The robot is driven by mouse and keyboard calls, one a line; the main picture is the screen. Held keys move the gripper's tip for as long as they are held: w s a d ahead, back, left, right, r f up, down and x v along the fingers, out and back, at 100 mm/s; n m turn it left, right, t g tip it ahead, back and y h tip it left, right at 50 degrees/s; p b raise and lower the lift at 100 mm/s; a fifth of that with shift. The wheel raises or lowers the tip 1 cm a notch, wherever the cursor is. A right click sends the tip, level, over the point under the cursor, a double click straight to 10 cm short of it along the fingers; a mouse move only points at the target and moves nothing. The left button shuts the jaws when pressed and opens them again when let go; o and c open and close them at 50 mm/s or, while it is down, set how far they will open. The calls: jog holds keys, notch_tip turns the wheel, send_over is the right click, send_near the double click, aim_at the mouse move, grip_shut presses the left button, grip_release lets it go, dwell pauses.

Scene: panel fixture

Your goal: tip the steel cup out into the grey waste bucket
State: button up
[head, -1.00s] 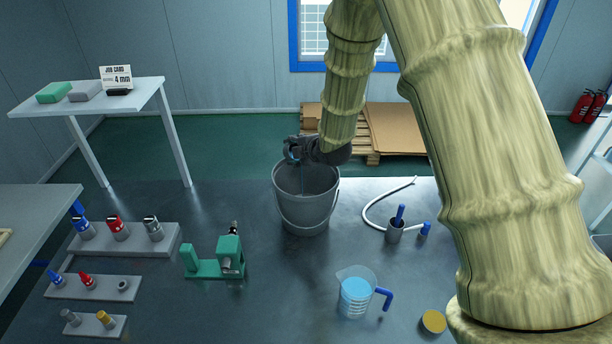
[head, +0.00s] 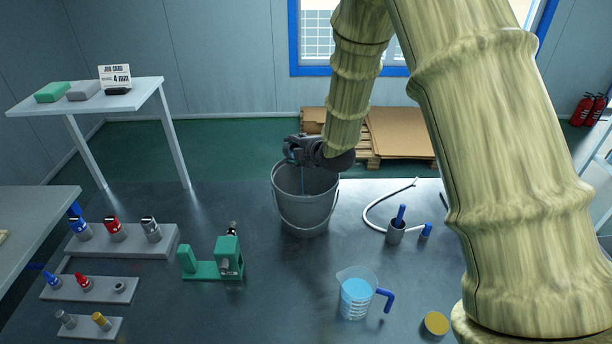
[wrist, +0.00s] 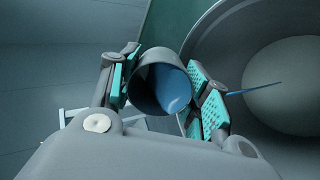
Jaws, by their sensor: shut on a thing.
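My gripper (head: 298,150) is over the grey waste bucket (head: 306,208) in the head view. In the wrist view my gripper (wrist: 167,74) is shut on the steel cup (wrist: 142,88), with a teal pad on each side. The cup is tilted, its mouth shows, and blue liquid (wrist: 178,88) lies inside. A thin blue stream (wrist: 255,89) runs from the cup into the bucket (wrist: 222,45), seen at the right of the wrist view. The stream (head: 303,174) also shows as a fine line at the bucket's mouth in the head view. The cup is hard to make out there.
A jug of blue liquid (head: 355,296) stands in front of the bucket. A green fixture (head: 228,262) stands to its left, and a small grey pot (head: 395,232) with a white hose (head: 367,212) to its right. Tool racks (head: 120,242) fill the left side.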

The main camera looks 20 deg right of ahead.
jog(key=shift+w+a+f, duration=0.1)
jog(key=shift+w+f, duration=0.05)
jog(key=shift+b, duration=0.3)
jog(key=shift+s+t, duration=0.2)
jog(key=shift+t, duration=0.1)
jog(key=shift+w+b, duration=0.1)
jog(key=shift+b, duration=0.25)
jog(key=shift+w, duration=0.1)
jog(key=shift+s+r+b, duration=0.2)
jog(key=shift+b, duration=0.1)
